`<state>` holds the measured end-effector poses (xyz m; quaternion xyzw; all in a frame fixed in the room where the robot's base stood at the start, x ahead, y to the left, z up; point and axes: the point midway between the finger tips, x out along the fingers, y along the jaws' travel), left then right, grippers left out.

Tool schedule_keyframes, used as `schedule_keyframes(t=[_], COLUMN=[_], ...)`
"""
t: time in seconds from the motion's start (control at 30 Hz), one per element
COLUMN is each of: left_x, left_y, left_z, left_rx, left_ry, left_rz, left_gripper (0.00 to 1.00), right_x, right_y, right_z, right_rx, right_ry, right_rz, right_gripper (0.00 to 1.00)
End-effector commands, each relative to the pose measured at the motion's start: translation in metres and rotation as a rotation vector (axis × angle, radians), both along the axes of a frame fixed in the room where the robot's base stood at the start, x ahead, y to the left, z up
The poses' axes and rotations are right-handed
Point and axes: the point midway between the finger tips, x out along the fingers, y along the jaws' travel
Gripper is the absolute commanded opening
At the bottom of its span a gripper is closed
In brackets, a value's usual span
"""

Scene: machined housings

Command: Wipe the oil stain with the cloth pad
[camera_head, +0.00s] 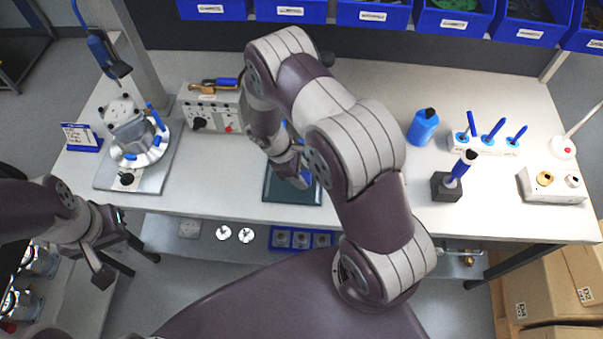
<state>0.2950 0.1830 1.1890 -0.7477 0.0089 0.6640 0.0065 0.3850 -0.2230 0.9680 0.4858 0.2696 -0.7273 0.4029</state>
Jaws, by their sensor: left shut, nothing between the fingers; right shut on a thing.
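My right gripper (297,172) is low over a dark green mat (280,192) near the front edge of the table, with its jaws mostly hidden by its own arm. It is shut on a small blue piece (306,177), which looks like the cloth pad; only an edge of it shows. I cannot tell whether the pad touches the mat. The oil stain is not visible; the arm and gripper cover part of the mat. My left gripper (127,264) is shut and empty, at the lower left in front of the table edge.
A round metal housing (130,130) on a plate stands at the left, beside a grey control box (212,110). A blue bottle (422,127), a black block (446,187) and a rack with blue-handled tools (483,144) stand at the right. Blue bins (372,14) line the back.

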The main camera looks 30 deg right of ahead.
Motion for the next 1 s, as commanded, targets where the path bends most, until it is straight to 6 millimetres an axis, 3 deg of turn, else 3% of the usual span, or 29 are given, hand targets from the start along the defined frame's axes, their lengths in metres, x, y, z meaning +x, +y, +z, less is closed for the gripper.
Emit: schedule_keyframes(t=[0.1,0.33,0.87,1.0], left_x=[0.0,0.0,0.0,0.0], left_y=[0.0,0.0,0.0,0.0], left_z=[0.013,0.025,0.024,0.011], left_rx=[0.0,0.0,0.0,0.0], left_ry=[0.0,0.0,0.0,0.0], left_rz=[0.0,0.0,0.0,0.0], left_gripper=[0.0,0.0,0.0,0.0], right_x=[0.0,0.001,0.001,0.004], right_y=[0.001,0.002,0.003,-0.003], right_z=[0.015,0.03,0.03,0.021], right_rx=[0.0,0.0,0.0,0.0], right_ry=[0.0,0.0,0.0,-0.002], right_rz=[-0.001,-0.001,-0.002,-0.02], right_gripper=[0.15,0.15,0.15,0.15])
